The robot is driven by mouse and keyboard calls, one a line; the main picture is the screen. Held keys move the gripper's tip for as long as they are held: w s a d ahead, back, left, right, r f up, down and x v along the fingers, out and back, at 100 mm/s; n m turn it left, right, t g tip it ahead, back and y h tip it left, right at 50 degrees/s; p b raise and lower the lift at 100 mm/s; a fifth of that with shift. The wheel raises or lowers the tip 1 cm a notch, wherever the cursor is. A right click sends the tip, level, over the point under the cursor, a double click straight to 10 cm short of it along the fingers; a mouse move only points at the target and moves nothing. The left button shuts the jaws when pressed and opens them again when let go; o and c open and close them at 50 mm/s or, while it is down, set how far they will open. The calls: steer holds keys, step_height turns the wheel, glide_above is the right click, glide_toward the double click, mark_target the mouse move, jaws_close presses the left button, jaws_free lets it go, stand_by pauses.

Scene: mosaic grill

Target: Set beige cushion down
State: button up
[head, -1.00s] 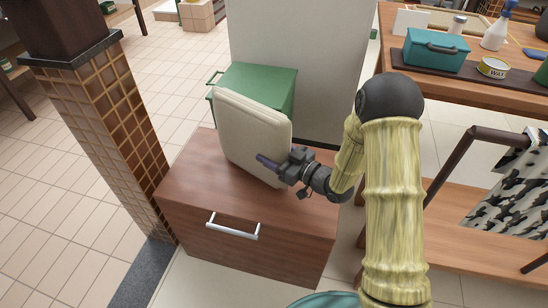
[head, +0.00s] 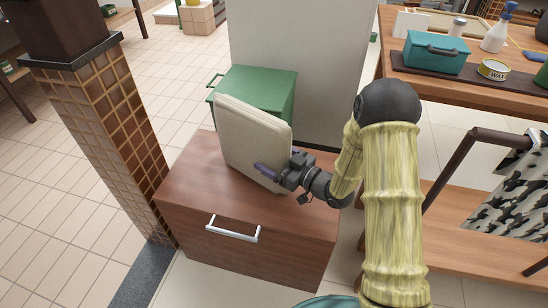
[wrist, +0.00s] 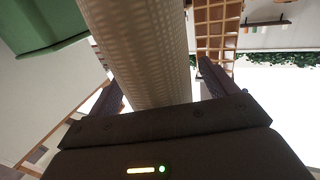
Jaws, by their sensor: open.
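The beige cushion (head: 253,140) stands on edge, leaning slightly, on the brown wooden drawer cabinet (head: 205,195). In the head view my gripper (head: 268,172) is at the cushion's lower right edge with its fingers apart. In the wrist view the cushion (wrist: 140,50) runs between the two open fingers of my gripper (wrist: 155,88), with a visible gap on the right side. The cushion's bottom edge appears to rest on the cabinet top; the part behind my gripper is hidden.
A green box (head: 262,88) with a handle stands behind the cushion, before a pale grey panel (head: 300,50). A tiled pillar (head: 105,130) is at left. A wooden table (head: 450,92) at right holds a teal toolbox (head: 435,52). The cabinet top's left part is clear.

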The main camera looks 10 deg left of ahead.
steer(key=p+v, duration=0.2)
steer(key=v, duration=1)
steer(key=shift+a, duration=0.1)
steer(key=w+d+r+m+h, duration=0.15)
steer(key=d+m+h, duration=0.45)
steer(key=d+h, duration=0.6)
steer(key=s+r+m+g+h, duration=0.1)
steer(key=s+r+m+g, duration=0.1)
steer(key=s, duration=0.5)
steer(key=s+r+m+g+h, duration=0.2)
steer(key=s+m+g, duration=0.2)
steer(key=s, duration=0.4)
steer(key=shift+h, duration=0.3)
